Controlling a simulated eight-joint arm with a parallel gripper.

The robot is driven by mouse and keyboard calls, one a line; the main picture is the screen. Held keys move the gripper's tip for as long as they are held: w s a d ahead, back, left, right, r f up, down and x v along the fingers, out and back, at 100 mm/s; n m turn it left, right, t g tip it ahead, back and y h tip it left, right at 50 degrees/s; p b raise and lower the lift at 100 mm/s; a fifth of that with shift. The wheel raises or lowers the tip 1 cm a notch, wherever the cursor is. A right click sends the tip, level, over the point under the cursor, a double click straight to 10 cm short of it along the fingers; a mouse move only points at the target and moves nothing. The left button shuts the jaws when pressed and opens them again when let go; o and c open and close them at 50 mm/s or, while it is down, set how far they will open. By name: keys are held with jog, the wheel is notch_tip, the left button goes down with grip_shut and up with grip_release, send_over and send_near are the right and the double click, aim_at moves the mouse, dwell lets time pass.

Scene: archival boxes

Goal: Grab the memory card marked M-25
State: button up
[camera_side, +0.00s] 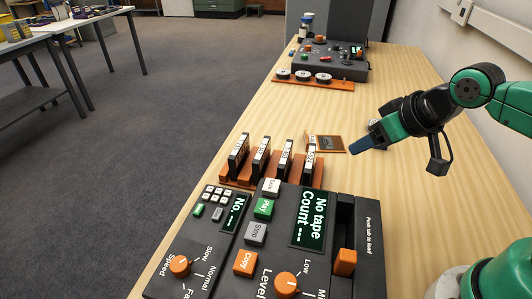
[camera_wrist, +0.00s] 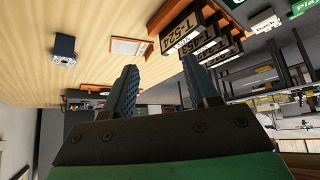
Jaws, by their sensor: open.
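No label reading M-25 is legible in either view. Several black cassettes stand upright in an orange-brown rack (camera_side: 230,181) in the side view. In the wrist view the nearest cassette (camera_wrist: 180,27) reads T-524. A small flat brown piece with a pale part (camera_side: 325,143) lies on the table behind the rack; it also shows in the wrist view (camera_wrist: 129,47). Its marking is too small to read. My gripper (camera_side: 358,148) is above the table, to the right of this piece. In the wrist view my gripper (camera_wrist: 161,76) is open, with nothing between its fingers.
A black tape console (camera_side: 265,235) with a "No tape" display stands in front of the rack. Another console (camera_side: 325,58) stands at the far end, with a rack of round reels (camera_side: 303,80) before it. The table's middle (camera_side: 285,112) is clear. A wall runs along the right.

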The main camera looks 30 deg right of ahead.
jog(key=w+d+f+m+y, duration=0.2)
jog(key=w+d+m, duration=0.1)
jog(key=d+m, duration=0.2)
jog(key=w+d+f+m+y, duration=0.2)
jog(key=d+m, duration=0.4)
jog(key=m, duration=0.4)
jog(key=w+d+f+m+y, duration=0.2)
jog(key=w+d+m, duration=0.3)
jog(key=m, duration=0.3)
jog(key=shift+d+f+t+y, duration=0.15)
jog(key=shift+d+y, duration=0.25)
jog(key=shift+y, duration=0.05)
jog(key=shift+d+f+t+y, duration=0.1)
jog(key=shift+d+t+y, duration=0.05)
jog(key=shift+d+y, duration=0.25)
jog(key=d+f+m, duration=0.1)
jog(key=s+d+f+m+t+y, duration=0.1)
jog(key=s+d+f+m, duration=0.1)
jog(key=d+m, duration=0.1)
jog(key=shift+s+d+f+t+y, duration=0.1)
jog(key=shift+s+f+t+y, duration=0.15)
jog(key=shift+t+y, duration=0.15)
jog(key=shift+w+f, duration=0.1)
jog(key=shift+f, duration=0.05)
jog(key=shift+x, duration=2.65)
grip_shut()
